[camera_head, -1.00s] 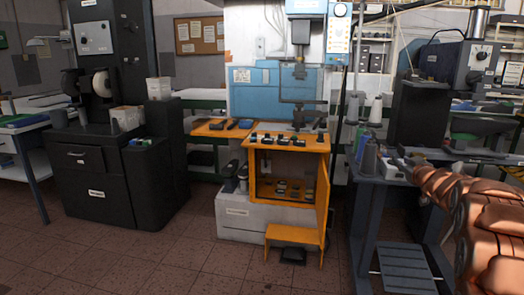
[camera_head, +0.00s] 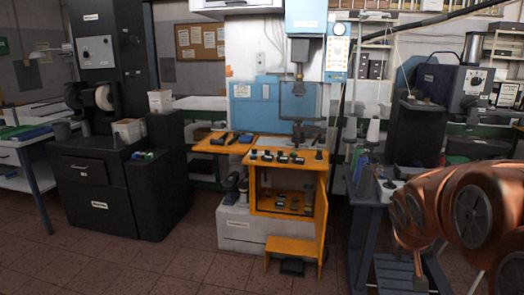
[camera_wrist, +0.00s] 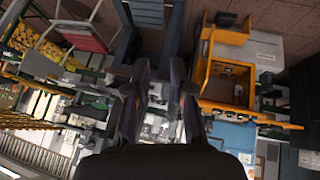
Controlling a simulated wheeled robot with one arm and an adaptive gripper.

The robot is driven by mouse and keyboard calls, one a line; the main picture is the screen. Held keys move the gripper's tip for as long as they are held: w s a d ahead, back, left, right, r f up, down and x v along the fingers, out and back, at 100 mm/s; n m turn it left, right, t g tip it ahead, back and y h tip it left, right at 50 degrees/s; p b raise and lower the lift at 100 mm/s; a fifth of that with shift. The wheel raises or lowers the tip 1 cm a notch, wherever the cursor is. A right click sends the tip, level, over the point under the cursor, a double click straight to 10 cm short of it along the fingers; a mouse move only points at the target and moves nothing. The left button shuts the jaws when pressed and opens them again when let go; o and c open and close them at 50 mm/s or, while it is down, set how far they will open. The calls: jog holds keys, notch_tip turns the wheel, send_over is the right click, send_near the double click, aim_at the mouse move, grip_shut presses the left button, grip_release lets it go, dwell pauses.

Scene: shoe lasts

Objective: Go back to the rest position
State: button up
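My gripper (camera_wrist: 160,75) shows in the wrist view, its two dark fingers apart with a gap between them. Nothing is visible held in the gap; the workshop shows through it, upside down. In the head view my copper-coloured arm is folded at the right edge, and the gripper does not show there. The orange workbench (camera_head: 258,205) stands at the centre, with several small dark objects (camera_head: 290,157) on its top, too small to identify. The orange bench also shows in the wrist view (camera_wrist: 206,73), right of the fingers and apart from them.
A blue machine (camera_head: 252,110) stands behind the bench. A black cabinet machine (camera_head: 97,195) is at the left. A dark table (camera_head: 366,215) with spools stands at the right, near my arm. The orange step (camera_head: 290,249) juts out in front. The tiled floor (camera_head: 160,265) is clear.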

jog(key=s+a+g+y+p, duration=0.1)
jog(key=s+a, duration=0.4)
jog(key=s, duration=0.5)
jog(key=s+a+n+g+y+p, duration=0.1)
jog(key=s+a+g, duration=0.3)
jog(key=s, duration=0.6)
jog(key=s+a+f+g+y+p, duration=0.1)
jog(key=s+a+g+y+p, duration=0.1)
jog(key=s+a, duration=0.4)
jog(key=s+p, duration=0.1)
jog(key=s, duration=0.3)
jog(key=shift+s+a+n, duration=0.3)
jog(key=shift+s+n, duration=0.05)
jog(key=shift+n, duration=0.05)
